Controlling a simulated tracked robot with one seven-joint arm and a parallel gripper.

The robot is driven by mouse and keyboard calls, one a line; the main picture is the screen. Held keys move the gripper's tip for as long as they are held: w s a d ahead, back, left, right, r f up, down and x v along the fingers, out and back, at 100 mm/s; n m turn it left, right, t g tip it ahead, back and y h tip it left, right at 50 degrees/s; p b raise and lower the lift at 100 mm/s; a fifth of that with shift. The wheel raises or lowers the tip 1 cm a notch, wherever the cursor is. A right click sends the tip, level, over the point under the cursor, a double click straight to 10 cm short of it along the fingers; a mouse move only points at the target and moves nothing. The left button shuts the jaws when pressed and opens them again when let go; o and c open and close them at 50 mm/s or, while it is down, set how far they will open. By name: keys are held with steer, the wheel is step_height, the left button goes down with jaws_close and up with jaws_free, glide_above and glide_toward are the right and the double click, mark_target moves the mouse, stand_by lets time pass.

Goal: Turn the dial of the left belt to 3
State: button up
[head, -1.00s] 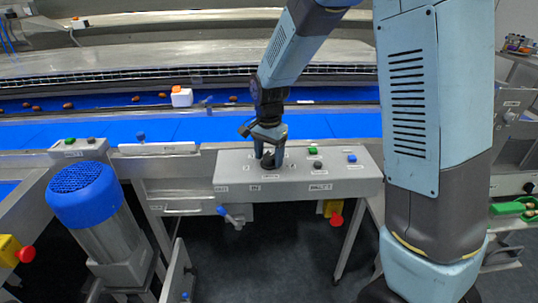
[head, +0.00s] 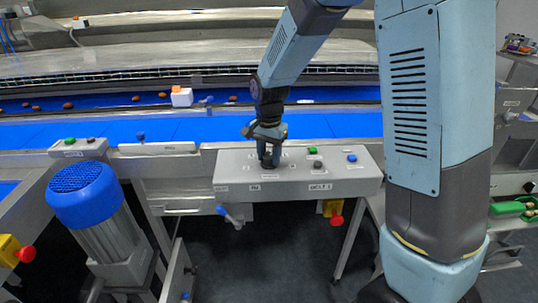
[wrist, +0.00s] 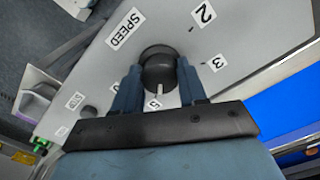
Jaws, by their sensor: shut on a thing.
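The dial is a dark round knob (wrist: 158,68) on a grey control panel (head: 225,172). In the wrist view it has a pale pointer mark (wrist: 158,90) facing down the picture towards my palm, away from the labels 2 (wrist: 203,13) and 3 (wrist: 217,63). My gripper (head: 268,158) reaches down onto the dial. In the wrist view the two blue fingers of my gripper (wrist: 158,75) are shut on the dial from both sides.
The panel also has a green button (head: 312,150), a grey knob (head: 317,164) and a blue knob (head: 352,158). A SPEED label (wrist: 125,28) lies beside the dial. The blue belt (head: 340,125) runs behind. A red emergency button (head: 336,220) hangs below.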

mark_target(270, 155)
steer(key=n, duration=0.9)
steer(key=shift+n, duration=0.4)
steer(key=n, duration=0.4)
steer(key=shift+d, duration=0.1)
steer(key=shift+w+n, duration=0.1)
steer(key=shift+n, duration=2.1)
steer(key=o, duration=1.1)
steer(key=shift+c, duration=0.2)
steer(key=shift+r, duration=0.1)
step_height(270, 155, up, 14)
steer(key=shift+f, duration=0.25)
